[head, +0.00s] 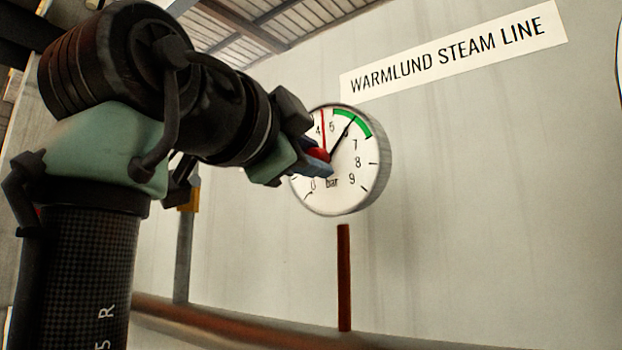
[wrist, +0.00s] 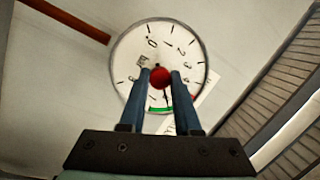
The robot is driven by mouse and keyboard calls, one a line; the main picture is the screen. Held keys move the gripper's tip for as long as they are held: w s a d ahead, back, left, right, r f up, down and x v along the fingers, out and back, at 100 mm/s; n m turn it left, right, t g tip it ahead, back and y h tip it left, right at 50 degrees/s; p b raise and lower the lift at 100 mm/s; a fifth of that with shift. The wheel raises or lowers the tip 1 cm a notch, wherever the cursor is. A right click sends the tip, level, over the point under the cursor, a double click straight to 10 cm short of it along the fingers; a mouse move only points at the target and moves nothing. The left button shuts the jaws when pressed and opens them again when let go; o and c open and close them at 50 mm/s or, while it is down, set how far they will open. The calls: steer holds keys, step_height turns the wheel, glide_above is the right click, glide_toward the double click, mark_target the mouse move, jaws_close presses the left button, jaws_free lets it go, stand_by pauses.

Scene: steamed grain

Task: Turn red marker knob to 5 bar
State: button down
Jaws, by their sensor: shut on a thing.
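A round white pressure gauge (head: 372,150) marked "bar" is mounted on the wall; it also shows in the wrist view (wrist: 133,48), upside down. The red knob (wrist: 160,78) sits at the dial's centre, and my gripper (head: 317,163) is shut on it, one blue finger on each side. In the head view the fingers partly hide the knob and the dial's left side. The thin red marker (head: 323,122) points almost straight up, between the 4 and the 5. The black needle (head: 344,133) points up and right, near the 6, into the green band (head: 354,118).
A sign reading "WARMLUND STEAM LINE" (head: 450,52) is on the wall above the gauge. A reddish-brown vertical pipe (head: 344,278) stands below the gauge, and a horizontal pipe (head: 220,322) runs along the bottom. The wall around the gauge's right side is clear.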

steer(key=shift+m+t, duration=0.3)
steer(key=shift+m, duration=0.6)
steer(key=c, duration=0.6)
jaws_free()
steer(key=shift+s+f, duration=0.1)
